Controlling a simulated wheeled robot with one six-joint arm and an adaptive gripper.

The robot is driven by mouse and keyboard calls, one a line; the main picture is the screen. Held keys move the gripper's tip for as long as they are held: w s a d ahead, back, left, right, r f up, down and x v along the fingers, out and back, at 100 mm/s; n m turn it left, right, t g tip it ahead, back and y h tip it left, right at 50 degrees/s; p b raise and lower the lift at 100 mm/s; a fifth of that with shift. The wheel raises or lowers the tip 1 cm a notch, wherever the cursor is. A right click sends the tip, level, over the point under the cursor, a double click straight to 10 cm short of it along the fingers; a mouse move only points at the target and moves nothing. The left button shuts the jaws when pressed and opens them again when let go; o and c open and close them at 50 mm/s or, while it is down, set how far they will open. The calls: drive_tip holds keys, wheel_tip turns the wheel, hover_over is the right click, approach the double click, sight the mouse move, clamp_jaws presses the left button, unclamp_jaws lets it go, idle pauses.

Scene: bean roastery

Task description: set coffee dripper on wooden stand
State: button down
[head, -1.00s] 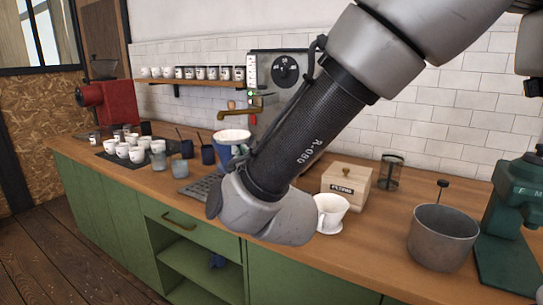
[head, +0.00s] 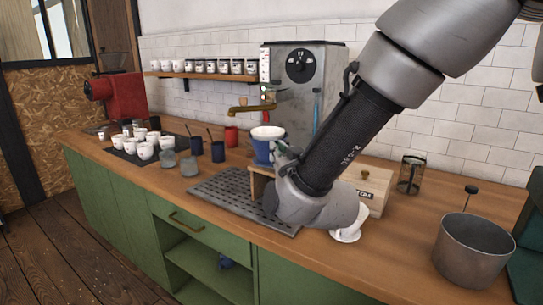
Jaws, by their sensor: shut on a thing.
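The blue coffee dripper (head: 264,152) with a white inner rim is upright in the head view, in front of the steel coffee machine. My gripper (head: 281,153) is at its right side, shut on it and partly hidden by my wrist. My arm covers much of the stand. I cannot tell whether the dripper touches the stand's top.
A white dripper (head: 346,234) sits close to the right of my wrist. A wooden box (head: 376,190), a glass press (head: 410,174) and a grey pot (head: 470,250) stand further right. Cups (head: 145,150) and dark tumblers (head: 218,151) stand left. The counter between box and pot is clear.

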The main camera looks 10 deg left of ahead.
drive_tip(key=w, duration=0.2)
drive_tip(key=w+d, duration=0.1)
drive_tip(key=w, duration=0.1)
drive_tip(key=w+d, duration=0.1)
drive_tip(key=w, duration=0.1)
drive_tip(key=shift+w+d+f, duration=0.15)
drive_tip(key=shift+w+f, duration=0.15)
drive_tip(key=shift+f, duration=0.05)
drive_tip(key=shift+s+f, duration=0.1)
drive_tip(key=shift+f, duration=0.85)
drive_tip(key=shift+f, duration=0.45)
drive_tip(key=c, duration=1.5)
unclamp_jaws()
drive_tip(key=shift+f, duration=0.1)
drive_tip(key=shift+s, duration=0.1)
